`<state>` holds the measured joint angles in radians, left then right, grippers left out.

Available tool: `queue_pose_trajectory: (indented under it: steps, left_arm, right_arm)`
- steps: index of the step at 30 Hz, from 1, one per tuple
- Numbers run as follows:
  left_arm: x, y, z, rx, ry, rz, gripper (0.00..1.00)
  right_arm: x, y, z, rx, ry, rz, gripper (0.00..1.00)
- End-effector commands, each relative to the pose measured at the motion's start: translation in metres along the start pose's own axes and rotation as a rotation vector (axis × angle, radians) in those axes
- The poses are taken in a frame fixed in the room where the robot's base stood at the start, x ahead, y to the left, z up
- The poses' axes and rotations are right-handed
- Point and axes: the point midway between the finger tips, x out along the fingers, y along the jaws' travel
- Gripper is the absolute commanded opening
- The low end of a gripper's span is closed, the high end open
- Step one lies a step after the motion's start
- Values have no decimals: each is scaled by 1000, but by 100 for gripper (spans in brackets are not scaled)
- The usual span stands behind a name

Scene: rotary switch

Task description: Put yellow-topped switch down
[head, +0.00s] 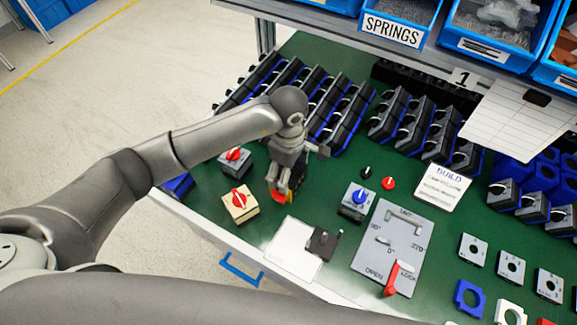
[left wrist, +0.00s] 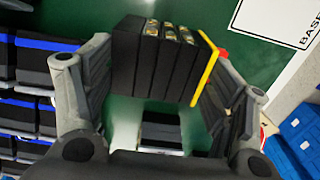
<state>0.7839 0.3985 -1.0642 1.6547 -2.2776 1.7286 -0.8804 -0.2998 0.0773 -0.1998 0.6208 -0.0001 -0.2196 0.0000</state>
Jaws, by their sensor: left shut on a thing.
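My left gripper (head: 284,184) is over the green bench, between a beige-topped switch and a blue-knobbed switch. It is shut on the yellow-topped switch (head: 278,197), which shows a bit of yellow and red and is mostly hidden by the fingers. In the left wrist view, the fingers of my left gripper (left wrist: 158,85) stand on both sides of the switch's black stacked body (left wrist: 155,60), with its yellow plate (left wrist: 206,70) near the right finger. The switch lies tilted on its side; I cannot tell whether it touches the bench. My right gripper is not in view.
A beige-topped switch (head: 240,205), a red-knobbed grey switch (head: 235,160) and a blue-knobbed switch (head: 357,201) stand nearby. A white sheet (head: 288,250) and a grey fixture plate (head: 410,245) lie in front. Rows of black bases (head: 330,105) stand behind.

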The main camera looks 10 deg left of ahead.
Motion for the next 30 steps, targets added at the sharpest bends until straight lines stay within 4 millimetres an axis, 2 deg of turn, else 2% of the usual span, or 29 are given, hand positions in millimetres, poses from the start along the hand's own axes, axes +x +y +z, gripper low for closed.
queue_pose_trajectory:
  steps: [7, 8, 10, 23, 26, 30]
  left_arm:
    - [4, 1, 0, -1, 0, 2, 46]
    - [4, 0, 0, -1, 1, 1, 79]
    - [3, 0, 0, -1, 1, 0, 86]
    - [-3, 0, 0, -1, 0, -1, 86]
    - [-14, 2, -1, -1, 1, 5, 86]
    - [-43, 2, -1, 1, 2, 7, 86]
  right_arm:
    - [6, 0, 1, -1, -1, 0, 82]
    - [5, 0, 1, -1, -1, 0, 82]
    - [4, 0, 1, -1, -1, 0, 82]
    - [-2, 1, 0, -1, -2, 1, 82]
    - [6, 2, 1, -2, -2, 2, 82]
    - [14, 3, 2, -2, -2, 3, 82]
